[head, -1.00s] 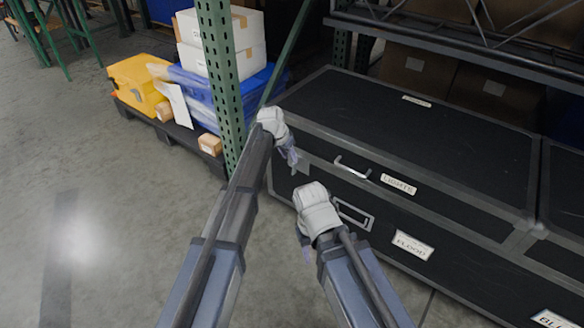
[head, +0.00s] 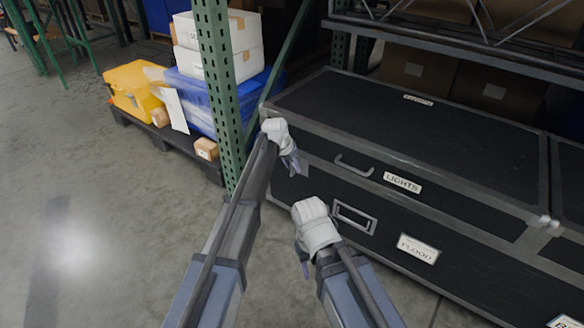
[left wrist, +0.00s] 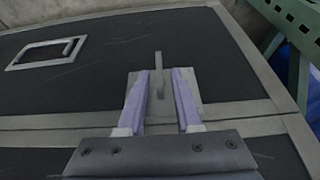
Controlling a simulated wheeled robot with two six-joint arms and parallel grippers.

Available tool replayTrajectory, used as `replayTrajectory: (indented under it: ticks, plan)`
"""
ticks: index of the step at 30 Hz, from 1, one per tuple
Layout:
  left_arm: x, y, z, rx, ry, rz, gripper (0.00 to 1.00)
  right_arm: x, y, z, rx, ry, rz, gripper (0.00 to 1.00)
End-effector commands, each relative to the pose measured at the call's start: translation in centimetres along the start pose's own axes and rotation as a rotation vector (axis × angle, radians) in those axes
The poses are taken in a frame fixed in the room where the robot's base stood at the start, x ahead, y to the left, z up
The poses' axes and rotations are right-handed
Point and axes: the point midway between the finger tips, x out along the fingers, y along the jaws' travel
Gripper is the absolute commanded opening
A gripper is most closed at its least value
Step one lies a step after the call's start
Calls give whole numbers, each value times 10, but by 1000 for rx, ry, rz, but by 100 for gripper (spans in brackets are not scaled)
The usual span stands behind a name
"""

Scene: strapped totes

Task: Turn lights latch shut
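The black LIGHTS case (head: 435,200) has grey edging, a label (head: 402,182) and a thin handle (head: 354,166). In the left wrist view, a grey latch plate (left wrist: 194,84) with a narrow upright lever (left wrist: 158,62) sits by the seam near the case corner. My left gripper (head: 291,163) is at the left end of the case front. In the left wrist view its two purple fingers (left wrist: 161,72) are apart, one on each side of the lever. Contact cannot be told. My right gripper (head: 303,262) hangs lower, in front of the case; its finger gap is unclear.
The FLOOD label (head: 418,249) and a recessed handle (head: 354,217) are on the front below. A green rack post (head: 218,80) stands just left of my left gripper. A pallet (head: 150,133) with a yellow box (head: 133,88) is farther left. The floor at left is clear.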

Motion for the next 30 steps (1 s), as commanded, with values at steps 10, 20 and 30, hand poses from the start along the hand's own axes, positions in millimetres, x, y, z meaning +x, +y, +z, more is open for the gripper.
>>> replayTrajectory:
  ticks: [10,20,30]
  plan:
    - [0,0,0,0,0,0,0,0,0,0,0,0,0,50]
    - [0,0,0,1,0,-1,0,0,0,0,0,0,0,50]
    - [3,8,4,106,-1,-248,0,12,-1,-1,2,0,0,50]
